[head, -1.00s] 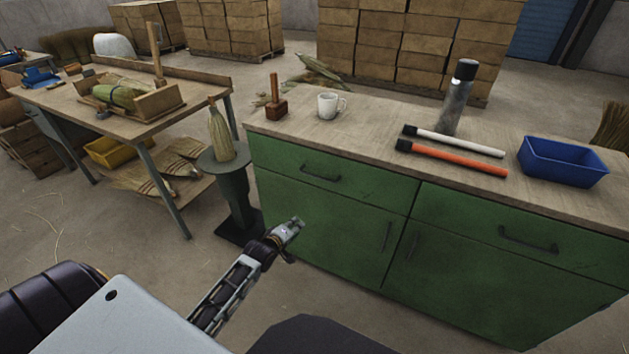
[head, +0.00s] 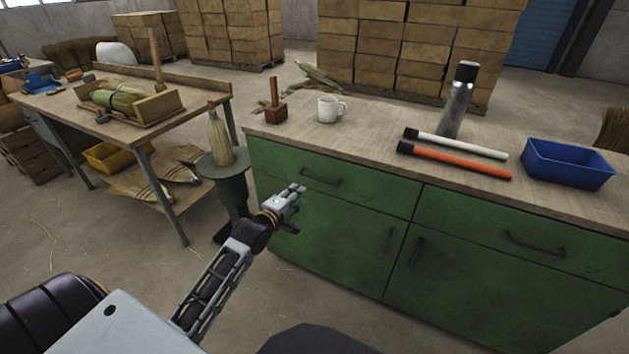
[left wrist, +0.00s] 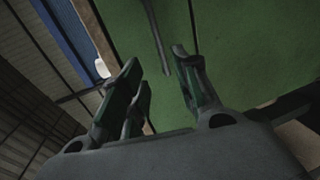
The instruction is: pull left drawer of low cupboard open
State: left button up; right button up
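The low cupboard is green with a wooden top (head: 375,130). Its left drawer (head: 375,188) is closed, with a dark bar handle (head: 320,177). My left gripper (head: 292,196) is in front of the cupboard, below and left of that handle and apart from it. In the left wrist view the gripper (left wrist: 158,80) is open and empty. There the dark handle (left wrist: 157,38) shows beyond the gap between the fingers, on the green drawer front. My right gripper is in neither view.
Floor before the drawer is clear.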

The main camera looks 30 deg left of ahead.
pick_arm(q)
jog(key=shift+b+x, duration=1.35)
jog(key=shift+x, duration=5.5)
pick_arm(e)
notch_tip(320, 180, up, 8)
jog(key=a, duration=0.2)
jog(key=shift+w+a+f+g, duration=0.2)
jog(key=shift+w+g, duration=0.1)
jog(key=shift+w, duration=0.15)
pick_arm(q)
jog(key=shift+c, duration=0.3)
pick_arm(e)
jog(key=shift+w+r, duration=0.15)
pick_arm(q)
jog(key=shift+c, duration=1.3)
grip_shut()
